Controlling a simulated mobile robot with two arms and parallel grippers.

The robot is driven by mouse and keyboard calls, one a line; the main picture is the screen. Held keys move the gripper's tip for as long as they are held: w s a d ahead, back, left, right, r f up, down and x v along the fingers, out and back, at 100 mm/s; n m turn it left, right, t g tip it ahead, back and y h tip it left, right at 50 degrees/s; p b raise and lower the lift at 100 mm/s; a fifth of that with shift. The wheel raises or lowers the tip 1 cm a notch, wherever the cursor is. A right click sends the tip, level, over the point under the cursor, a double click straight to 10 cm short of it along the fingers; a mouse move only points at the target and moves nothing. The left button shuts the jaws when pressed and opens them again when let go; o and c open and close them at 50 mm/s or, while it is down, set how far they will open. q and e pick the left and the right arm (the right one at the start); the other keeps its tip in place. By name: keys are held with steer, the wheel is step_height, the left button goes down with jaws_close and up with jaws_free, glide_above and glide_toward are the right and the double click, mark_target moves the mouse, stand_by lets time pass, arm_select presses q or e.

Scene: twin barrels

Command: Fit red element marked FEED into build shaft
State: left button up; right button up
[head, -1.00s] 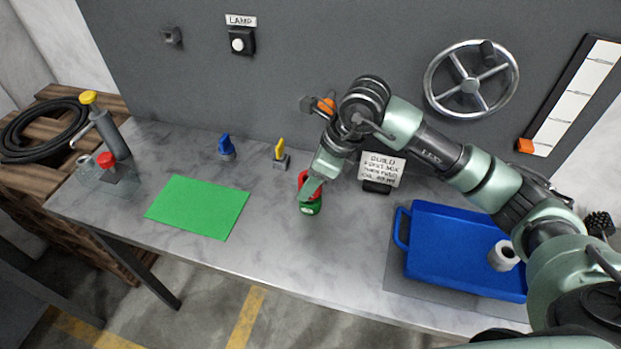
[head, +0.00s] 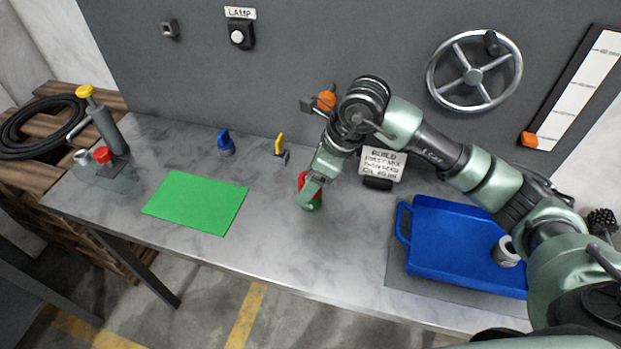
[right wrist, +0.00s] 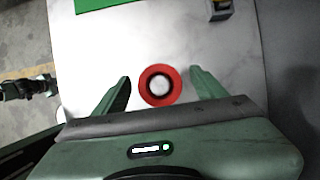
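My right gripper (head: 311,192) reaches down from the right arm over the middle of the table. In the right wrist view the red piece (right wrist: 175,93) is a ring with a pale centre. It lies between the two spread fingers of my right gripper (right wrist: 160,92), with a gap on each side. A dark shape at the left edge of that view may be my left arm; its gripper is not clear. I cannot tell which thing is the build shaft.
A blue tray (head: 425,262) with a pale roll (head: 505,251) is at the right. A green sheet (head: 195,202), blue piece (head: 226,143), yellow piece (head: 280,146) and red-capped item (head: 103,155) are to the left.

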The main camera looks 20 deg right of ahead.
steer(key=shift+f, duration=0.1)
steer(key=b+v, duration=0.1)
steer(key=v, duration=0.7)
steer(key=shift+w, duration=0.1)
stand_by(0.3)
